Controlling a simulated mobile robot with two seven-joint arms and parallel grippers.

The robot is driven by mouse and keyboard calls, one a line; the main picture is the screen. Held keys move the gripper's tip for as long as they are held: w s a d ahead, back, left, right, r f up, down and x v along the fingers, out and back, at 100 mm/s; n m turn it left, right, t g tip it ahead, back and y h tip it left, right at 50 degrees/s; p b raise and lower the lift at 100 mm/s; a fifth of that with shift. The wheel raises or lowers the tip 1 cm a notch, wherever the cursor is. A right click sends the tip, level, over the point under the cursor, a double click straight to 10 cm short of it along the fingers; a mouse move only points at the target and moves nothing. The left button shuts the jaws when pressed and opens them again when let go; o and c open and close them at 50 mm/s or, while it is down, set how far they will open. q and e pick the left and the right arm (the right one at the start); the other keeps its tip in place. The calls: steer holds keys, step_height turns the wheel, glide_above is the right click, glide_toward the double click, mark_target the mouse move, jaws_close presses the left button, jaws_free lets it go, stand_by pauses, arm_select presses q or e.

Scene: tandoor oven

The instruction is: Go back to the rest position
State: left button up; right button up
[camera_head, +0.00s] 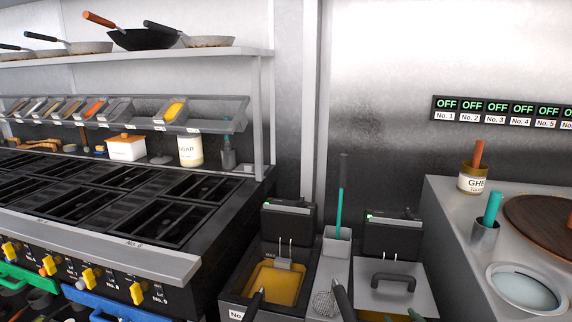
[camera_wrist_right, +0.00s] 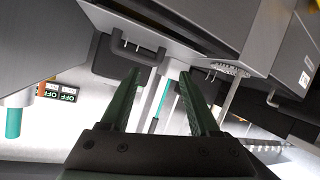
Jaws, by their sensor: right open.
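My right gripper (camera_head: 394,316) shows only as green fingertips at the bottom edge of the head view, in front of the lidded right fryer (camera_head: 395,294). In the right wrist view, the same gripper (camera_wrist_right: 159,75) has its two green fingers spread apart with nothing between them. A teal-handled tool (camera_wrist_right: 160,100) shows beyond the gap, in the background. My left gripper is not in view.
An open fryer (camera_head: 272,283) with yellow oil stands left of the lidded one. A tall teal-handled tool (camera_head: 342,200) stands in a holder between them. A black stove (camera_head: 110,200) is at left. A steel counter (camera_head: 450,215) with a ghee jar (camera_head: 471,184) is at right.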

arm_select(q)
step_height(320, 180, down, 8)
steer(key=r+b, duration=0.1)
steer(key=b, duration=0.6)
arm_select(e)
steer(key=s+a+f+g+y, duration=0.1)
steer(key=s+a+f+g, duration=0.1)
steer(key=s+a+f, duration=0.6)
steer(key=s+a+f+g+y, duration=0.15)
steer(key=s+f, duration=0.35)
steer(key=s, duration=0.7)
steer(key=s+a+f+g+y, duration=0.1)
steer(key=s+a+f, duration=0.5)
steer(key=s, duration=0.4)
arm_select(q)
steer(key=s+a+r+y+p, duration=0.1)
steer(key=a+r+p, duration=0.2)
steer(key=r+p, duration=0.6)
steer(key=p, duration=0.4)
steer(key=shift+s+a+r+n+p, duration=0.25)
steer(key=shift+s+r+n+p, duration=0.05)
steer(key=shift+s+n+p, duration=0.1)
arm_select(e)
steer(key=s+d+r+m+h, duration=0.1)
steer(key=d+r, duration=0.3)
steer(key=r, duration=0.5)
steer(key=shift+s+d, duration=0.15)
steer(key=shift+d, duration=0.05)
